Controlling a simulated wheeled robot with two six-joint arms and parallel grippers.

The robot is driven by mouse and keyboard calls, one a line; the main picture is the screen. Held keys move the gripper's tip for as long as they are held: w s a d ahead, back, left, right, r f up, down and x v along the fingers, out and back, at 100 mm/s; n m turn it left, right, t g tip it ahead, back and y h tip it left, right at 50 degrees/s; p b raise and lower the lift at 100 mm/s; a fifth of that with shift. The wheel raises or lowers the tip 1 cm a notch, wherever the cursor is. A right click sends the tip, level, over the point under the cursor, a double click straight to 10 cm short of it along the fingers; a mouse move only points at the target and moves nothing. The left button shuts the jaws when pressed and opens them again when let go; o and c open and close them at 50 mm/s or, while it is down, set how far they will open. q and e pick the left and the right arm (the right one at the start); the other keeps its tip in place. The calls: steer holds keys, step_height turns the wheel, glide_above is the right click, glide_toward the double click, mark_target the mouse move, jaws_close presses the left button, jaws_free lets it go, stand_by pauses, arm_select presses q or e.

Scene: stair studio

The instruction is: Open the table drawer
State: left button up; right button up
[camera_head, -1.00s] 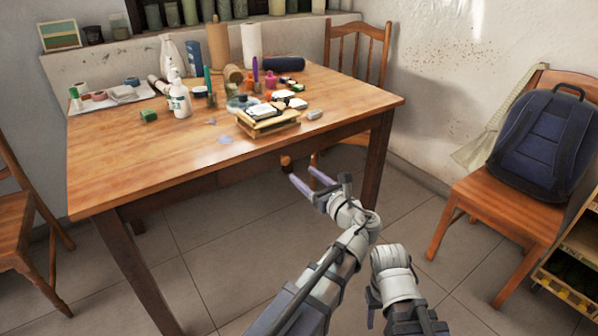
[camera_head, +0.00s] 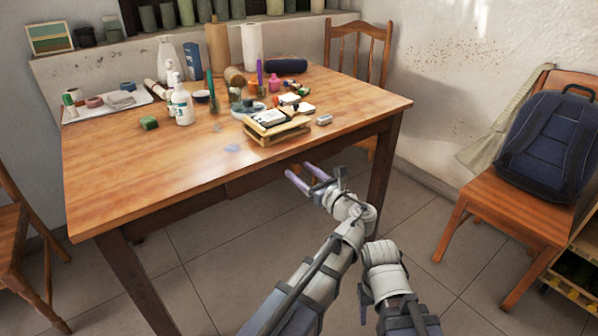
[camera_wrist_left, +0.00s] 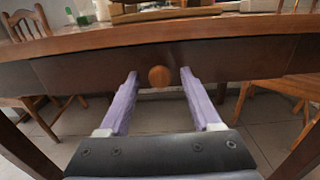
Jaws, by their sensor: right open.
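The wooden table (camera_head: 180,160) has a dark brown drawer front (camera_head: 255,180) under its near edge. The drawer front (camera_wrist_left: 90,70) fills the wrist view and looks shut. Its round wooden knob (camera_wrist_left: 159,76) sits in the middle of it; in the head view I cannot make the knob out clearly. My left gripper (camera_head: 302,174) is open, with purple fingers pointing at the drawer. In the wrist view the left gripper (camera_wrist_left: 160,77) has one finger on each side of the knob, with gaps. My right gripper (camera_head: 366,296) is low at the right, open, its fingers hard to make out.
Bottles, a paper roll (camera_head: 252,46) and a small wooden tray (camera_head: 277,135) with items crowd the tabletop. A chair with a blue backpack (camera_head: 548,145) stands at the right, another chair (camera_head: 22,240) at the left. The floor in front of the table is clear.

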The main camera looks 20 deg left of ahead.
arm_select(q)
jaws_close()
stand_by(0.3)
stand_by(1.0)
